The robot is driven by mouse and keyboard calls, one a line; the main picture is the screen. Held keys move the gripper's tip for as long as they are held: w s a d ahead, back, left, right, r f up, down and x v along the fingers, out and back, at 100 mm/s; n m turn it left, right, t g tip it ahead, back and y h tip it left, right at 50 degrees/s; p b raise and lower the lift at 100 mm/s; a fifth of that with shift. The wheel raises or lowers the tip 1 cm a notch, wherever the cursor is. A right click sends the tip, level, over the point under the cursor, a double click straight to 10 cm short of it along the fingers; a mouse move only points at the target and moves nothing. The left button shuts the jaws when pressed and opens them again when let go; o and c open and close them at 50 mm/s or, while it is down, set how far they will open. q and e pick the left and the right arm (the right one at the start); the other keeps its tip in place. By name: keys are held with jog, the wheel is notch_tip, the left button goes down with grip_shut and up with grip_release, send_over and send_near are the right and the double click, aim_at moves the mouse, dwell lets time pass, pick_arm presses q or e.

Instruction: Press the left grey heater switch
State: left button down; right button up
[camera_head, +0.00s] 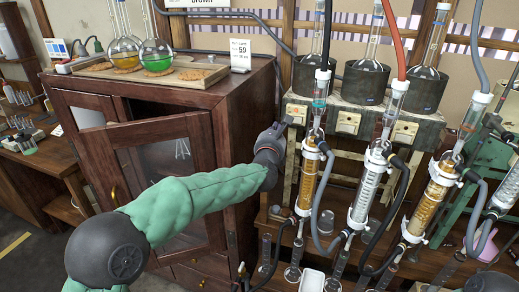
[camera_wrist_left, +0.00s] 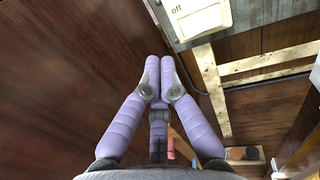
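The left heater switch (camera_head: 297,114) is a pale plate on the front of the heater bank, at its left end. In the left wrist view a pale switch plate marked "off" (camera_wrist_left: 200,18) shows at the top, ahead of and right of the fingertips. My left gripper (camera_head: 281,129) is just left of and below the left switch in the head view, in front of the cabinet's right edge. In the left wrist view its purple fingers (camera_wrist_left: 159,62) meet at the tips, with nothing seen between them. They look apart from the switch. My right gripper is not seen.
Two more switch plates, middle (camera_head: 348,122) and right (camera_head: 405,133), sit along the heater bank. Glass condensers with hoses (camera_head: 372,180) hang in front of it. A wooden cabinet (camera_head: 240,115) stands close on the left, with a tray of flasks (camera_head: 140,71) on top.

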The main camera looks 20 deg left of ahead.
pick_arm(q)
jog(key=s+a, duration=0.1)
jog(key=s, duration=0.7)
jog(key=shift+p, duration=0.4)
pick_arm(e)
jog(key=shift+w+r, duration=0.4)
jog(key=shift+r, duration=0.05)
pick_arm(q)
jog(key=shift+a, duration=0.15)
